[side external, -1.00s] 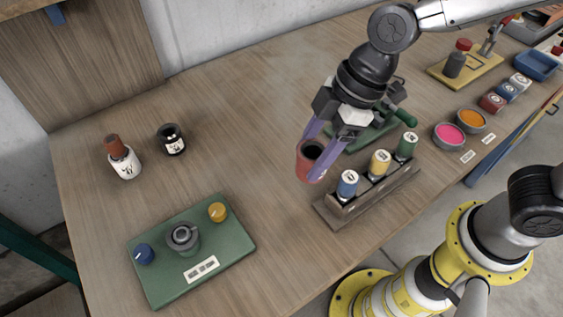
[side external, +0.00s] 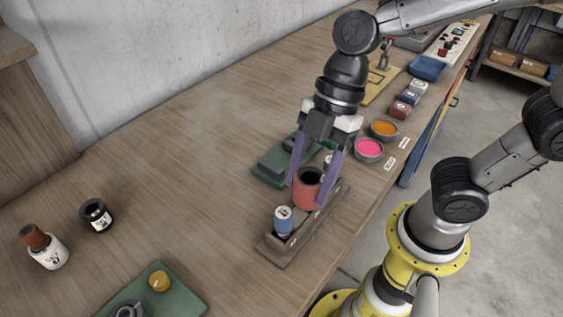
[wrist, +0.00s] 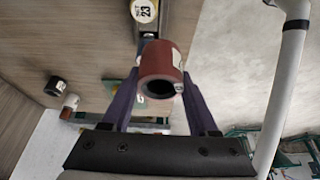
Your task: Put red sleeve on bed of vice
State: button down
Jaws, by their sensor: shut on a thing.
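The red sleeve (side external: 308,197) is a short hollow cylinder with a dark opening. My gripper (side external: 307,185) is shut on it, with one purple finger on each side. It is held over or just in front of the wooden rack; the exact height is unclear. The wrist view also shows the sleeve (wrist: 163,60) between the fingers of my gripper (wrist: 160,80), with a pale label at its side. The green vice (side external: 266,173) with grey jaw blocks lies on the table behind my gripper, which partly hides it.
The wooden rack (side external: 276,254) holds a blue spool (side external: 283,222); the sleeve and fingers cover others. The table's middle left is clear.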

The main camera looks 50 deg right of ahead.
jog(key=d+m, duration=0.1)
jog(key=d, duration=0.3)
jog(key=w+d+r+m+t, duration=0.1)
jog(key=d, duration=0.4)
jog(key=d+m, duration=0.1)
jog(key=d, duration=0.3)
jog(key=shift+w+d+r+m, duration=0.25)
jog(key=shift+r+m, duration=0.05)
jog(key=shift+r, duration=0.1)
send_over(282, 161)
jog(key=shift+m+t, duration=0.3)
jog(key=f, duration=0.9)
jog(key=shift+s+f, duration=0.25)
jog(key=shift+w+f, duration=0.2)
jog(key=shift+f, duration=1.55)
jog(key=shift+f+h, duration=0.1)
jog(key=shift+h, duration=0.2)
jog(key=shift+c, duration=0.8)
grip_release()
